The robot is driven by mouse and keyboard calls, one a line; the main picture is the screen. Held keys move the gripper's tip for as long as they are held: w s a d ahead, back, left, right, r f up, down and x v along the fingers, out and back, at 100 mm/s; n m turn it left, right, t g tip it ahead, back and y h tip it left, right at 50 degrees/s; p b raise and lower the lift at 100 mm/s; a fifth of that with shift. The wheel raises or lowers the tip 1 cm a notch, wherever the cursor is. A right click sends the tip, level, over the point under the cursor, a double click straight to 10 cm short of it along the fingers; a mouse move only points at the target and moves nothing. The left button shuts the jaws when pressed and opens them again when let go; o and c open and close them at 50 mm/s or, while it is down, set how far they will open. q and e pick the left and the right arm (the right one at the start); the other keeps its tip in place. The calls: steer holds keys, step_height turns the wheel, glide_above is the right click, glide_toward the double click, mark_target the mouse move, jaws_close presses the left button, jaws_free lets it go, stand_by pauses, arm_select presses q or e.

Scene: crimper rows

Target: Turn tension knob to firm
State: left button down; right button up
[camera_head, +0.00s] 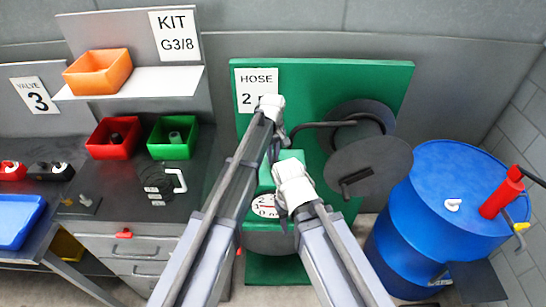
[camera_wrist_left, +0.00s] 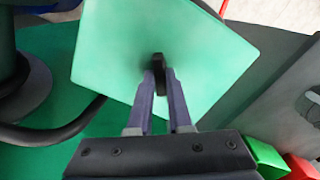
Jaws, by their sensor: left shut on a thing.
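The green machine housing (camera_head: 265,178) stands in front of the green backboard, partly hidden by my arms. In the left wrist view its pale green face (camera_wrist_left: 205,60) fills the middle, with a small dark knob (camera_wrist_left: 157,60) on it. My left gripper (camera_wrist_left: 160,78) has its two fingers closed on this knob. In the head view the left gripper (camera_head: 274,150) reaches down at the housing, and the knob is hidden there. My right gripper (camera_head: 282,217) is beside the white dial (camera_head: 264,206); its fingers are too small to judge. No firm mark is readable.
A dark reel disc with a crank (camera_head: 368,165) is right of the housing. A blue drum (camera_head: 440,215) with a red pump stands farther right. Red (camera_head: 112,138) and green (camera_head: 173,138) bins sit on the left bench, below an orange bin (camera_head: 97,72).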

arm_select(q)
steer(key=m, duration=1.2)
steer(key=shift+m, duration=0.4)
steer(key=m, duration=1.1)
steer(key=shift+m, duration=0.3)
steer(key=c, duration=0.8)
jaws_free()
steer(key=shift+c, duration=0.2)
